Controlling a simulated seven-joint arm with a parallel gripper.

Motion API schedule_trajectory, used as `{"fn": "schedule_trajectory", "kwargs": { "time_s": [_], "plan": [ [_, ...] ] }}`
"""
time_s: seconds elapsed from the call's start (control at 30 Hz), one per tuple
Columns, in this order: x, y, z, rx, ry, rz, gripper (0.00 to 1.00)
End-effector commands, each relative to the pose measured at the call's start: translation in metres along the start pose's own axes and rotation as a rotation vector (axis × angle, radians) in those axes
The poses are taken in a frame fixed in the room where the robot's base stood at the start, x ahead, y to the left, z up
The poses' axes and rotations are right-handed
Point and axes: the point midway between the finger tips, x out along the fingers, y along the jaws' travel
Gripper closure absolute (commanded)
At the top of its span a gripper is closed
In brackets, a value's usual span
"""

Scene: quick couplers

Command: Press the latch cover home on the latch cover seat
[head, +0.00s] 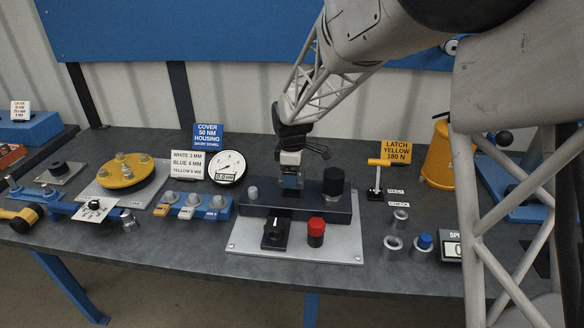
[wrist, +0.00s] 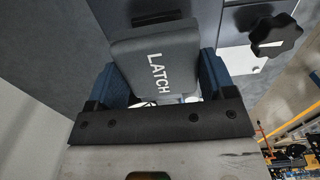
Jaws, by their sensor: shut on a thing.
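The latch cover (wrist: 155,62) is a dark grey block marked LATCH, held between the two blue fingers of my gripper (wrist: 160,85) in the wrist view. In the head view my gripper (head: 291,183) points down over the middle of a dark housing block (head: 312,213) on a metal plate. The cover is hard to make out there, at or just above the block's top. A dark raised part (wrist: 153,18) shows just past the cover's far edge in the wrist view. The latch cover seat is not clearly seen; I cannot tell whether the cover touches it.
A black knob (head: 274,232) and a red knob (head: 316,231) sit in front. A yellow-handled tool (head: 378,175) stands right, by the LATCH YELLOW sign (head: 396,151).

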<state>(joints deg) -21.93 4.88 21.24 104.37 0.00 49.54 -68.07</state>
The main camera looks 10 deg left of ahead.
Motion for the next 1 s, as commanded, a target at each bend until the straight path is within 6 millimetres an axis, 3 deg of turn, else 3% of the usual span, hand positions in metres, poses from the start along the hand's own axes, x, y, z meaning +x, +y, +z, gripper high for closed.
{"fn": "schedule_trajectory", "kwargs": {
  "time_s": [0.4, 1.0],
  "plan": [
    [0.019, 0.000, 0.000, 0.000, 0.000, 0.001, 0.41],
    [0.020, 0.000, 0.000, 0.000, 0.000, 0.001, 0.41]
  ]
}}
